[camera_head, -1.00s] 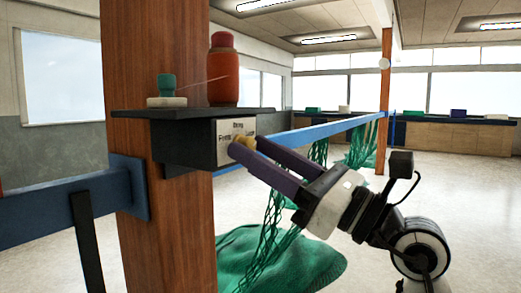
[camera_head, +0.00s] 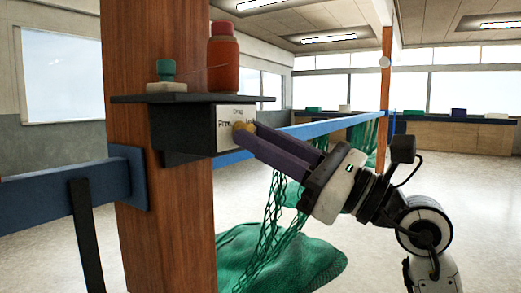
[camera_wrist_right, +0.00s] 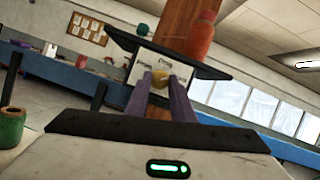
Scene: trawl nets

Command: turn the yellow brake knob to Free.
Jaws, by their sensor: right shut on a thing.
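The yellow brake knob (camera_head: 243,133) sits on the white label plate (camera_head: 228,117) on the front of a dark box (camera_head: 185,140) under a small shelf. Lettering shows on the plate but is partly hidden by the knob and too small to read surely. My right gripper (camera_head: 246,137) is shut on the knob, coming in from the right. In the right wrist view the knob (camera_wrist_right: 160,80) lies between the two purple fingertips (camera_wrist_right: 160,86), with the plate behind it. The view is tilted there. My left gripper is not in view.
An orange bottle (camera_head: 223,65) and a green-topped spool (camera_head: 166,75) stand on the shelf (camera_head: 190,98) above the box. A wooden post (camera_head: 165,220) and blue rail (camera_head: 60,203) are at left. Green net (camera_head: 275,260) lies on the floor below my arm.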

